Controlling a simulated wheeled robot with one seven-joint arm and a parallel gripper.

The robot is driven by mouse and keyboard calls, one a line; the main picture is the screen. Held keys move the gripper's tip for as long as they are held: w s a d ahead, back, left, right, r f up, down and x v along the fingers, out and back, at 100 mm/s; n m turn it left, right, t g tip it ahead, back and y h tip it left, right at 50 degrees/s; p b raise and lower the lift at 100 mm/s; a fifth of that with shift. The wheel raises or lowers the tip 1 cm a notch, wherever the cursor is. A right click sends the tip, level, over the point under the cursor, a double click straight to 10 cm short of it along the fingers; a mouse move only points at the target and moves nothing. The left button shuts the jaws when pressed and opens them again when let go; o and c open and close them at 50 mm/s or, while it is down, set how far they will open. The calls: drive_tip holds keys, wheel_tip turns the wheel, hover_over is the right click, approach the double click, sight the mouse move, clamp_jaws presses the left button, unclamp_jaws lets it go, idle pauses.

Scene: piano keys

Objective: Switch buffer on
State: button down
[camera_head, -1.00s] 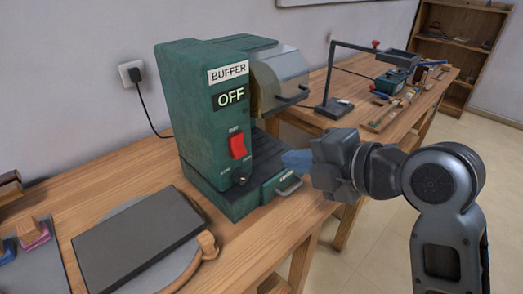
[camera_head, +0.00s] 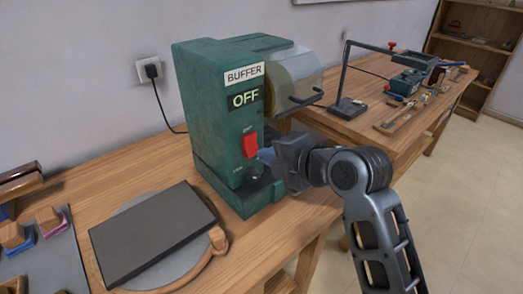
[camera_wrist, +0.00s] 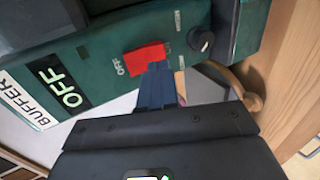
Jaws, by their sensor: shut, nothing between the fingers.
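The green buffer machine (camera_head: 215,110) stands on the wooden bench, with a "BUFFER" label and an "OFF" display (camera_head: 245,97) on its front. Its red rocker switch (camera_head: 250,146) sits below the display; it also shows in the wrist view (camera_wrist: 146,58). A dark round knob (camera_wrist: 201,40) is beside the switch. My gripper (camera_head: 264,155) is shut and empty, its blue fingertips right at the lower edge of the switch. In the wrist view the fingertips (camera_wrist: 157,70) overlap or nearly meet the switch edge; I cannot tell whether they touch.
A clear guard (camera_head: 290,75) covers the buffer's right side. A second bench (camera_head: 365,125) with a lamp stand and tools stands behind at right. Open floor is at right.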

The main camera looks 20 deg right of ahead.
sight(251, 145)
drive_tip(key=shift+x, duration=1.35)
